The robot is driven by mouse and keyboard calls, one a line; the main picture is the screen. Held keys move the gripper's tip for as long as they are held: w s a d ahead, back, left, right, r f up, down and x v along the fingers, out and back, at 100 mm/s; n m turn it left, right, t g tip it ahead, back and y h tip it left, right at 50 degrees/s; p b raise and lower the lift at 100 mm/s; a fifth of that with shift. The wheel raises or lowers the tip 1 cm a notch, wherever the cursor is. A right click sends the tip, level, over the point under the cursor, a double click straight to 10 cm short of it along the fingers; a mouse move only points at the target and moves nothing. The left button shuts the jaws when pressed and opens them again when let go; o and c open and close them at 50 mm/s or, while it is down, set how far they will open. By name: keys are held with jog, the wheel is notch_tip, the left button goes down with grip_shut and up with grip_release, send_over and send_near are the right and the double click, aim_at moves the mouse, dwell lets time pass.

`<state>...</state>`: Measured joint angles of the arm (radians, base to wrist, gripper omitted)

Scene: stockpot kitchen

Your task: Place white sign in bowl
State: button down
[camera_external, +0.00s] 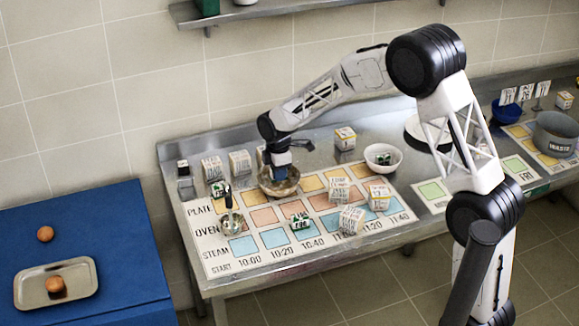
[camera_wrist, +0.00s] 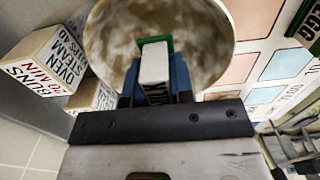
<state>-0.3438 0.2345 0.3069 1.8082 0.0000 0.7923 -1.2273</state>
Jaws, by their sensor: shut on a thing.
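My gripper (camera_external: 279,168) points down into a brown, mottled bowl (camera_external: 279,188) on the printed mat. In the wrist view my gripper (camera_wrist: 154,84) is shut on a small white piece with a green end (camera_wrist: 153,64). The piece is over the inside of the brown bowl (camera_wrist: 205,35); I cannot tell whether it touches the bottom. In the external view the piece is hidden by the gripper and bowl. Three white signs (camera_external: 525,94) with dark marks stand at the far right, by a blue bowl (camera_external: 508,111). A white bowl (camera_external: 383,157) holds a green-and-white block (camera_external: 384,159).
Several white printed blocks (camera_external: 240,162) stand left of and behind the brown bowl. More blocks (camera_external: 351,219) and a metal ladle (camera_external: 231,222) lie on the mat (camera_external: 218,262). A grey pot (camera_external: 555,135) stands at right. A tray (camera_external: 30,292) sits on the blue table.

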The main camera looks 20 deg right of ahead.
aim_at(279, 188)
jog(key=shift+f, duration=0.1)
jog(key=shift+f, duration=1.75)
jog(key=shift+f, duration=0.1)
jog(key=c, duration=1)
grip_release()
notch_tip(279, 188, up, 12)
jog(key=shift+r, duration=0.1)
